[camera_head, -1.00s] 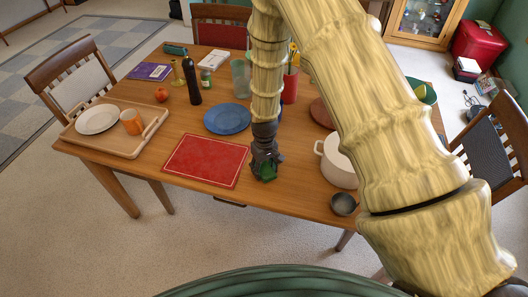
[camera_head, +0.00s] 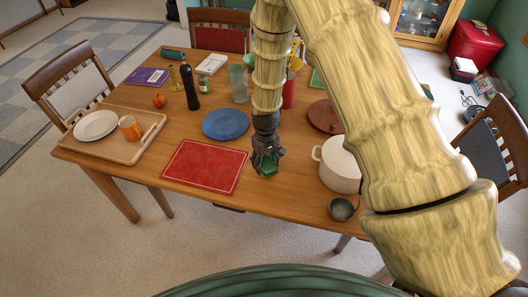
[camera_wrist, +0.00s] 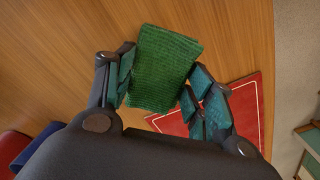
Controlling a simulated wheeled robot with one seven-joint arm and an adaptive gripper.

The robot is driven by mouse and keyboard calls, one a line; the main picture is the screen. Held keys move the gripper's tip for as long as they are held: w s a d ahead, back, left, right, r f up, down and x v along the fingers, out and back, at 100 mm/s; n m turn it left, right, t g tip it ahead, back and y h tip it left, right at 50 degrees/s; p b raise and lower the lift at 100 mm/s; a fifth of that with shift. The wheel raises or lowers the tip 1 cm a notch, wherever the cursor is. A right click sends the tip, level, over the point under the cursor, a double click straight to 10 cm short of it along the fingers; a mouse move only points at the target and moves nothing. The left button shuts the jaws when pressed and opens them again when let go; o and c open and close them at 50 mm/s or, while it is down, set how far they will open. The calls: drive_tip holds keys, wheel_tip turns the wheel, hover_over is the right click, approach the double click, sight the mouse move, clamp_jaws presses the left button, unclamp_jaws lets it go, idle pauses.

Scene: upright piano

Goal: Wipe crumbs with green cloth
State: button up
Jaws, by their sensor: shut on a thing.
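The green cloth (camera_wrist: 165,66) is a folded, ribbed piece held between the fingers of my gripper (camera_head: 266,164). In the head view only a small bit of the cloth (camera_head: 267,168) shows at the fingertips, near the front of the wooden table (camera_head: 300,203). My gripper is just right of the red placemat (camera_head: 205,166). I cannot make out any crumbs. I cannot tell whether the cloth touches the table.
A blue plate (camera_head: 225,124) lies behind the placemat. A wooden tray (camera_head: 125,153) with a plate and an orange mug is at left. A black bottle (camera_head: 190,88) stands farther back.

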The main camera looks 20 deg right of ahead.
drive_tip(key=shift+r+p, duration=1.1)
drive_tip(key=shift+r, duration=0.9)
